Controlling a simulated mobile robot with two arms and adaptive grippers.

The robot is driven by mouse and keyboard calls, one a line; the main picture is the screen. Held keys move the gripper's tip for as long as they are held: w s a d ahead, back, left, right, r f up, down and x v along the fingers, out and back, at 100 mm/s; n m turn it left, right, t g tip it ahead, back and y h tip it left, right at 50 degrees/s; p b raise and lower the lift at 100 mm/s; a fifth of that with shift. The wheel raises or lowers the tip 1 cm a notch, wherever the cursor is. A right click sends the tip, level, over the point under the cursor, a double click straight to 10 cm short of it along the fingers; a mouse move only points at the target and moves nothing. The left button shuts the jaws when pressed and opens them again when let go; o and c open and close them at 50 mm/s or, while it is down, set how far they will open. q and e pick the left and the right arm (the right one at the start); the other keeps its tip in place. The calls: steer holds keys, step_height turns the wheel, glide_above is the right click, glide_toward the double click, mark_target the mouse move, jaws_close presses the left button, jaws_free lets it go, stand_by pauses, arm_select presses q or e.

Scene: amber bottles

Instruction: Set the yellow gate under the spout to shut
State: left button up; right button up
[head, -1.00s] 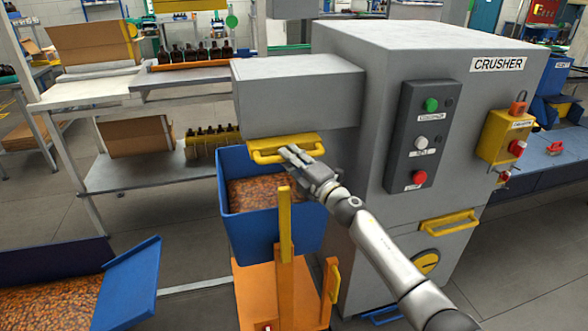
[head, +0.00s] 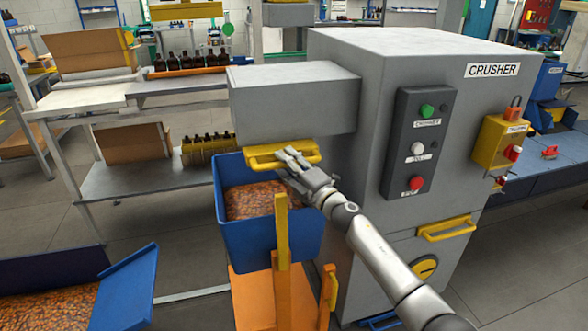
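The yellow gate (head: 262,161) is a flat plate with a bar handle under the grey spout box (head: 292,100) of the crusher (head: 350,215). It sits close against the underside of the box, above a blue bin (head: 270,243) of amber shards. My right gripper (head: 288,158) reaches in from the lower right, with its fingers at the right part of the gate's handle. They overlap the handle in the picture; whether they are closed around it I cannot tell. My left gripper is out of view.
The blue bin stands on an orange cart (head: 252,297) with an upright yellow-orange post (head: 282,235) in front of the bin. Another blue bin (head: 127,290) with shards is at lower left. A shelf (head: 150,178) with bottles and cartons stands behind. The crusher's side carries a button panel (head: 416,143).

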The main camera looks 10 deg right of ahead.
steer(key=v, duration=1.1)
steer(key=shift+s+d, duration=0.2)
steer(key=shift+s, duration=0.2)
steer(key=s+d+f+m+g+h, duration=0.1)
steer(key=s+d+f+m+h, duration=0.2)
steer(key=f, duration=0.9)
steer(key=d+f+m+g+h, duration=0.2)
steer(key=f+m, duration=0.3)
steer(key=f, duration=0.7)
steer(key=s+d+f+m+g+h, duration=0.1)
steer(key=s+f+m+g+h, duration=0.15)
steer(key=s+f, duration=0.6)
steer(key=s+d+f+m+g+h, duration=0.15)
steer(key=s+f+m, duration=0.3)
steer(key=f, duration=0.75)
steer(key=s+a+f+m+g, duration=0.1)
steer(key=s+f+m+g, duration=0.15)
steer(key=s+f, duration=0.7)
steer(key=s+a+f+m+g, duration=0.1)
steer(key=s+f+g, duration=0.35)
steer(key=s, duration=0.75)
steer(key=s+a+f+m+g, duration=0.1)
steer(key=s+f, duration=0.2)
steer(key=s, duration=0.7)
steer(key=s+a+f+m+g, duration=0.2)
steer(key=s+f, duration=0.1)
steer(key=s, duration=0.8)
steer(key=shift+a+f+y, duration=0.15)
steer(key=shift+f+y, duration=0.15)
steer(key=shift+f, duration=0.1)
